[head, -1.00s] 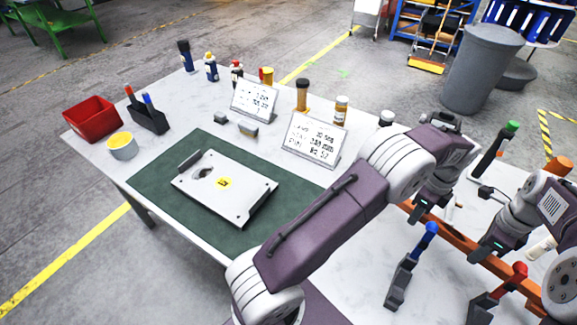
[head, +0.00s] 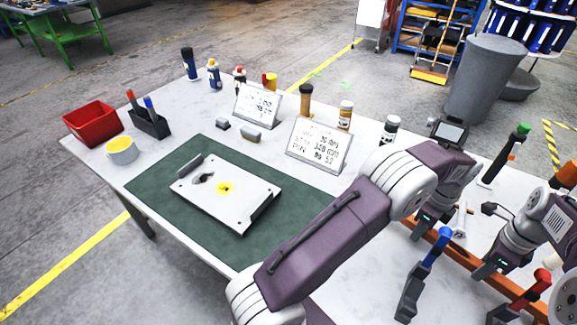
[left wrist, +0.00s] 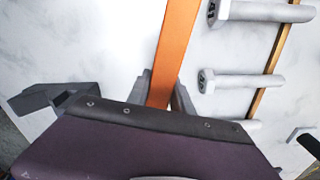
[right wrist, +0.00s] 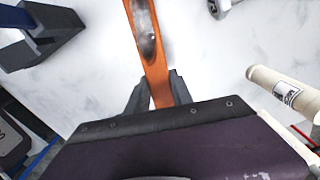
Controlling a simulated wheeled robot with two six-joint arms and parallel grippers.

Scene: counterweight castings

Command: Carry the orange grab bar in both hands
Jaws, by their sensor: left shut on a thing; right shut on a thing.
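The orange grab bar (head: 457,251) is a long bar running slantwise above the right part of the table in the head view. My left gripper (head: 422,224) is shut on it toward its left part. In the left wrist view the bar (left wrist: 176,50) runs up from between the fingers (left wrist: 160,95). My right gripper (head: 484,270) is shut on it further right; the right wrist view shows the bar (right wrist: 147,45) between the fingers (right wrist: 158,92), with a dark worn patch. I cannot tell how high it is above the table; arms hide parts of it.
A blue-handled clamp (head: 423,275) and a red-handled clamp (head: 528,300) stand close in front of the bar. A green-handled clamp (head: 506,156) is behind. A white plate (head: 225,192) lies on the green mat (head: 160,200); signs (head: 319,145) and bottles (head: 345,115) stand along the back.

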